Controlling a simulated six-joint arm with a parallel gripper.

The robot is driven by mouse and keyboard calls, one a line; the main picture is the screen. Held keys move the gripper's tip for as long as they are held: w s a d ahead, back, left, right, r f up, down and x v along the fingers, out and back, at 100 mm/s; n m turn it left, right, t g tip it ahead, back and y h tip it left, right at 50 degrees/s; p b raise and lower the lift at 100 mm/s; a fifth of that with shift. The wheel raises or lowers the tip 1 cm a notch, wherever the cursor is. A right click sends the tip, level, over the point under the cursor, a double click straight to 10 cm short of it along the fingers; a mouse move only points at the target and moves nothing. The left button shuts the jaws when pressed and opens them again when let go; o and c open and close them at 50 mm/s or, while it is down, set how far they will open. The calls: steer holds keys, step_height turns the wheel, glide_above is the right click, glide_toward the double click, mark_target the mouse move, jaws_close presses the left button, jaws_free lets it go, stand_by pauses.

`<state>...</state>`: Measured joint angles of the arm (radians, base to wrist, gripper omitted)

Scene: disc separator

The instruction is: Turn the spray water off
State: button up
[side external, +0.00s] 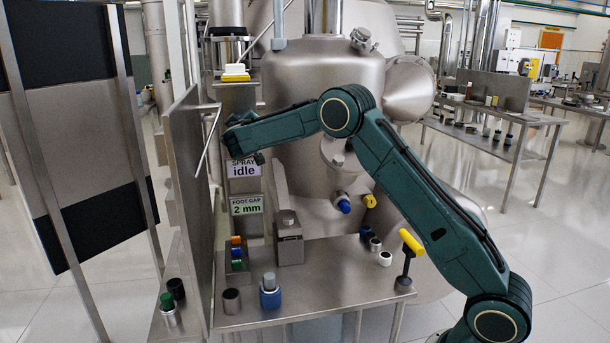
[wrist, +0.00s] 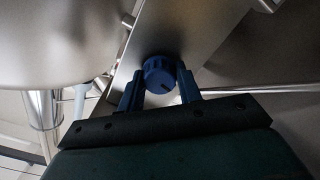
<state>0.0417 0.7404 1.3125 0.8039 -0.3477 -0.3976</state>
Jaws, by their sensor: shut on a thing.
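A round blue knob (wrist: 159,72) with a dark mark on its face sits on a steel panel (wrist: 180,40) in the wrist view. My gripper (wrist: 159,82) has one blue finger on each side of the knob and is shut on it. In the side view my gripper (side external: 240,138) reaches the back of the bench near an upright steel plate (side external: 188,190). The knob cannot be made out in that view. A sign below the gripper reads "SPRAY idle" (side external: 244,168).
A second sign reads "FOOT GAP 2 mm" (side external: 246,205). A large steel vessel (side external: 325,85) stands behind my arm. The bench holds a blue-based container (side external: 270,293), a steel block (side external: 289,240), several small jars and a yellow-handled tool (side external: 409,250). The bench's front middle is clear.

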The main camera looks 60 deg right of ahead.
steer(key=shift+n, duration=1.4)
steer(key=o, duration=1)
steer(key=shift+s+a, duration=0.1)
steer(key=shift+v, duration=6.7)
